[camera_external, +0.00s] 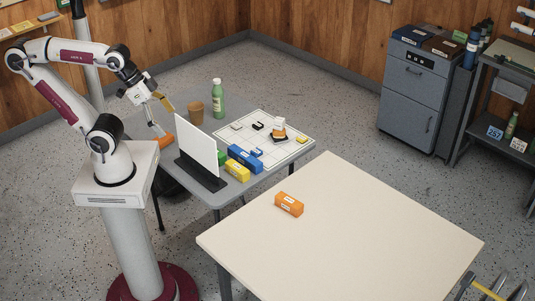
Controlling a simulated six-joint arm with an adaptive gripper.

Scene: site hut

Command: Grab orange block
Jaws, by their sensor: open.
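The orange block (289,204) lies on the cream table (350,240), near its left side, with a pale label on it.
On the grey table (205,185) a white upright panel (197,140) stands between my gripper and the orange block. Near it are a blue block (245,158), a yellow block (237,170), a green bottle (217,101) and a brown cup (196,114). Most of the cream table is clear.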

